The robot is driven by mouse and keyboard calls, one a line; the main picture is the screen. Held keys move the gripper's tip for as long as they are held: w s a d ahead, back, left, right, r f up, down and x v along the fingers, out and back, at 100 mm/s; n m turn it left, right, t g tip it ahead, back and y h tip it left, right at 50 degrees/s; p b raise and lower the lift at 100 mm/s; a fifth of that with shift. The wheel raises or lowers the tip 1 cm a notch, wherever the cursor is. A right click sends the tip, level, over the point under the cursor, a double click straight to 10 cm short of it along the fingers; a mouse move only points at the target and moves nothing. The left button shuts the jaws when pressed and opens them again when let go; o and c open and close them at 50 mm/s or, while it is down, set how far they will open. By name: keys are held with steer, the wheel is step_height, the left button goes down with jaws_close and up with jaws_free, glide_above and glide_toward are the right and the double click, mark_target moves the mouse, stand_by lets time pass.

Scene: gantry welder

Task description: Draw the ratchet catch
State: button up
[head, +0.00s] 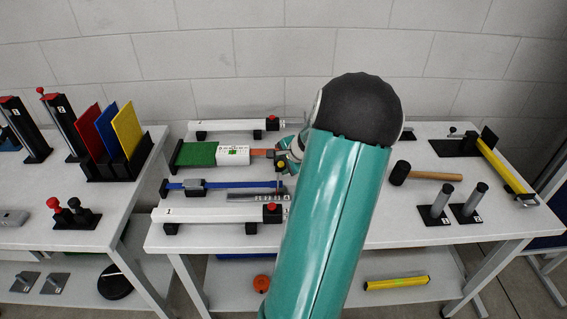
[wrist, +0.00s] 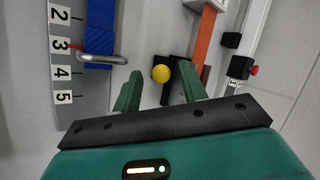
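The catch appears to be the yellow ball knob (wrist: 161,73) on a black piece in the wrist view; the knob also shows in the head view (head: 281,164). My gripper (wrist: 160,80) is open, with one green finger on each side of the knob in the picture. I cannot tell whether the fingers touch it or how far above it they are. A blue strap (wrist: 100,30) with a metal loop (wrist: 102,58) lies left of the knob, beside a numbered scale (wrist: 63,75) whose red pointer is near 3. In the head view my arm hides part of this area.
An orange bar (wrist: 206,40) and a white block (head: 233,153) lie behind the blue strap. White rails with red knobs (head: 215,213) flank these rows front and back.

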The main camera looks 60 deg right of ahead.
steer(key=v, duration=1.3)
steer(key=shift+s+r, duration=0.2)
steer(key=shift+r, duration=0.1)
steer(key=shift+a, duration=0.1)
